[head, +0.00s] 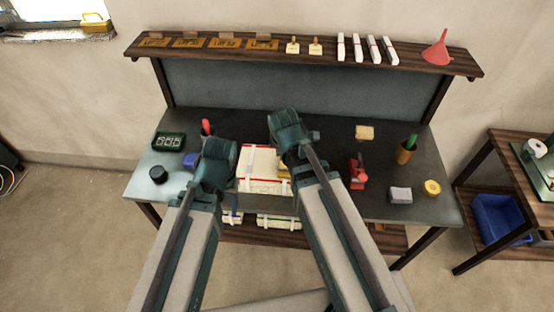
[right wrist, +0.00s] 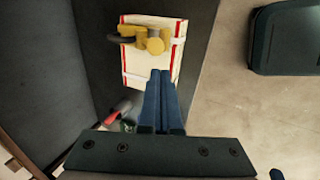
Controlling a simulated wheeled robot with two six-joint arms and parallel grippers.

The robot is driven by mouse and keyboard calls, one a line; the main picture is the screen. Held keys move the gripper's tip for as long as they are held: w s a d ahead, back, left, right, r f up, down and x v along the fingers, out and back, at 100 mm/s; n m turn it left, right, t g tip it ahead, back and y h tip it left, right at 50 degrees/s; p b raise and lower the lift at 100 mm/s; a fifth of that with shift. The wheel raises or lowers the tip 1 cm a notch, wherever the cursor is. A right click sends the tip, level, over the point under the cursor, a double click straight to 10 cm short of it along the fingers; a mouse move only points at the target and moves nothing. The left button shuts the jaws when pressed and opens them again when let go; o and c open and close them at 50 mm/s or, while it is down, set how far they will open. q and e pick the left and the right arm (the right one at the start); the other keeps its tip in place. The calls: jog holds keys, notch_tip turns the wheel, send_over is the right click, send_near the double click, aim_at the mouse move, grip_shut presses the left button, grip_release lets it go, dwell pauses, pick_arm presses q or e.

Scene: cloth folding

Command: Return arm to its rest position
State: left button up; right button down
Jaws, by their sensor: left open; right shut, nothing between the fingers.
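A white folded cloth with a red border (head: 260,163) lies on the dark workbench between my two arms. It also shows in the right wrist view (right wrist: 140,66), with a yellow object with a dark curved part (right wrist: 154,41) on it. My left gripper (head: 213,165) is open, left of the cloth at the bench's front; its fingertips are hard to make out. My right arm reaches over the bench at the cloth's right side, hiding its own fingers in the head view. In the right wrist view my right gripper (right wrist: 162,85) is shut and empty, its fingers pointing toward the cloth.
On the workbench (head: 330,203) stand a green-and-black device (head: 168,141), a black round item (head: 158,174), a red tool (head: 358,172), a grey block (head: 400,195) and a yellow roll (head: 432,188). A shelf (head: 225,52) runs behind. A side table holds a blue bin (head: 500,220).

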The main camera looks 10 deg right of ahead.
jog(key=s+a+f+m+g+b, duration=0.2)
jog(key=s+a+f+m+b, duration=0.2)
jog(key=s+f+m+b, duration=0.1)
jog(key=s+a+f+m+g+b, duration=0.2)
jog(key=s+a+f+m+b, duration=0.2)
jog(key=s, duration=0.6)
notch_tip(320, 180, down, 4)
jog(key=m+b, duration=0.2)
jog(key=b, duration=0.1)
jog(key=shift+a+f, duration=0.15)
jog(key=shift+f, duration=0.05)
